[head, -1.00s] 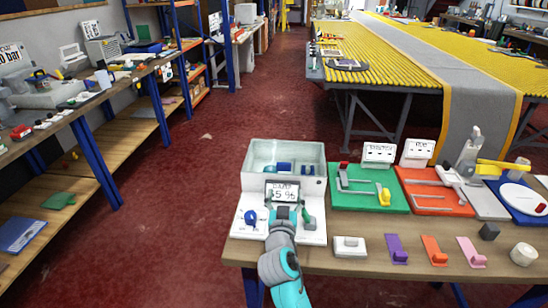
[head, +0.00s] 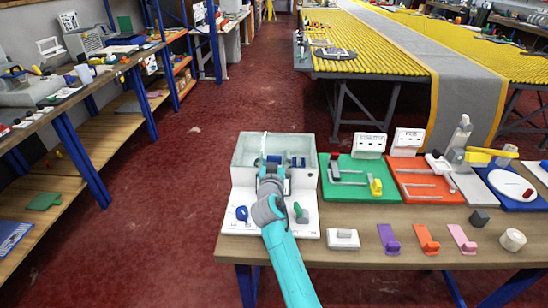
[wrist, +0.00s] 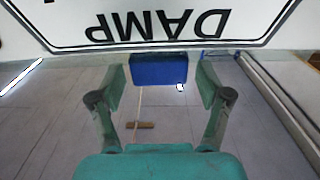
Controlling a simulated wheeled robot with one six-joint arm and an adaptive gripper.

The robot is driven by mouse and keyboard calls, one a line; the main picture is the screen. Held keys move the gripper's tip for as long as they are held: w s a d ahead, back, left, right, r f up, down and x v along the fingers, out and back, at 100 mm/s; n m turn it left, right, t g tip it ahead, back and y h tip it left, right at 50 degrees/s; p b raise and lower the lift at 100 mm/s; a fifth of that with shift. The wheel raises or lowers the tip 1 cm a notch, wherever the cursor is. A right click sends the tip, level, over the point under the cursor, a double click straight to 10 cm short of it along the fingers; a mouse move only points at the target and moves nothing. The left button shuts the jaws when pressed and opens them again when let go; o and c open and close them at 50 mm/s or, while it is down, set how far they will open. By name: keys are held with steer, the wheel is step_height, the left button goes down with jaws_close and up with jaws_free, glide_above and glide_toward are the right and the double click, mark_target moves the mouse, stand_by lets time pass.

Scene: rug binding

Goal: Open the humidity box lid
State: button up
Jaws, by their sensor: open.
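The humidity box (head: 240,152), a pale translucent box on a white base, stands at the left end of the bench. Blue items (head: 297,162) show through or on its top; I cannot tell which. My gripper (wrist: 163,88) is open. In the wrist view a blue block (wrist: 159,70) appears between or just beyond the fingertips; contact is not clear. An upside-down "DAMP" panel (wrist: 160,27) fills the top of that view. In the head view my arm covers the panel and hides the fingertips. The lid appears closed, though its edge is hard to make out.
A blue knob (head: 242,213) and a green lever (head: 300,212) flank my arm on the white base. A green board (head: 345,193) and an orange board (head: 425,190) lie to the right. A white block (head: 343,239) and coloured hooks line the front of the bench (head: 370,215).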

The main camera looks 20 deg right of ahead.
steer(key=shift+w+d, duration=0.1)
steer(key=shift+w, duration=0.1)
jaws_close()
steer(key=shift+r, duration=0.15)
